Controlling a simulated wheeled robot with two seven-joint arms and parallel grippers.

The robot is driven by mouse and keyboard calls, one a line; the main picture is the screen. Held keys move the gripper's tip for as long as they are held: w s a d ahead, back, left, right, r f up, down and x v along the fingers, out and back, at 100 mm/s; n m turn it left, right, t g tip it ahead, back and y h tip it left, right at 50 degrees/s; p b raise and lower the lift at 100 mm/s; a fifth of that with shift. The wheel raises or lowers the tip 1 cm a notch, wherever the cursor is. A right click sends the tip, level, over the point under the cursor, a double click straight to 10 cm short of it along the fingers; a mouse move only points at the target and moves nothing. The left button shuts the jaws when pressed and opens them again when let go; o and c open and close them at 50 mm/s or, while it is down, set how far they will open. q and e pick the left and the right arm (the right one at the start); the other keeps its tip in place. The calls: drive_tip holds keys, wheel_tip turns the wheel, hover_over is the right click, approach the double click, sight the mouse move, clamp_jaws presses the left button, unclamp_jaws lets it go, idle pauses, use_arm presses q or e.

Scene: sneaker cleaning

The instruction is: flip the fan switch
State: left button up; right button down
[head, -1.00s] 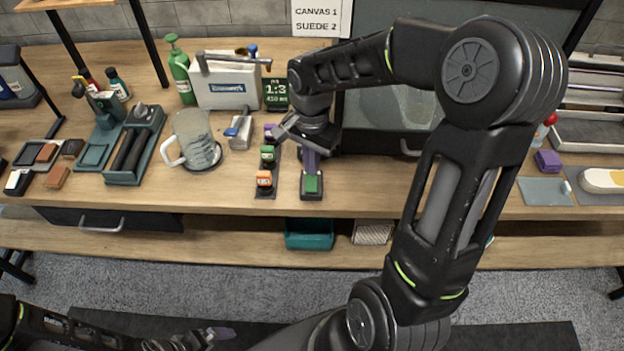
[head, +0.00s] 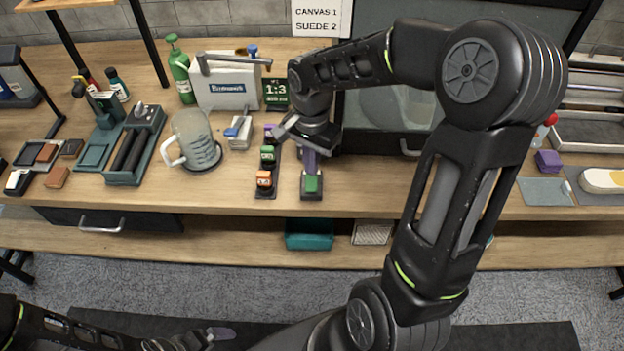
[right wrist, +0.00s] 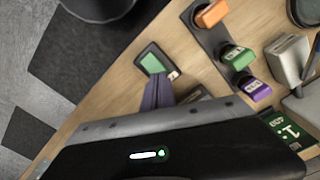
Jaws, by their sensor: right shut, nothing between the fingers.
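A green switch (head: 312,184) sits in a small dark housing on the bench near its front edge; I take it for the fan switch. It also shows in the right wrist view (right wrist: 152,63). My right gripper (head: 310,168) is shut and empty, pointing down just behind the green switch. In the right wrist view its purple-grey fingertips (right wrist: 160,82) are at the housing's edge, touching it or very close; I cannot tell which. My left gripper (head: 222,334) is low at the bottom left, away from the bench; its jaw state is unclear.
A dark strip with orange (head: 264,180), green (head: 268,156) and purple items stands just left of the switch. A glass-fronted cabinet (head: 395,105) is behind my right arm. A clear jug (head: 193,140) stands farther left.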

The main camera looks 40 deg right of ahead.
drive_tip(key=shift+f+b, duration=0.9)
drive_tip(key=shift+f, duration=0.15)
idle(0.7)
drive_tip(key=shift+r, duration=0.1)
drive_tip(key=shift+r+p, duration=2.35)
drive_tip(key=shift+r, duration=1.1)
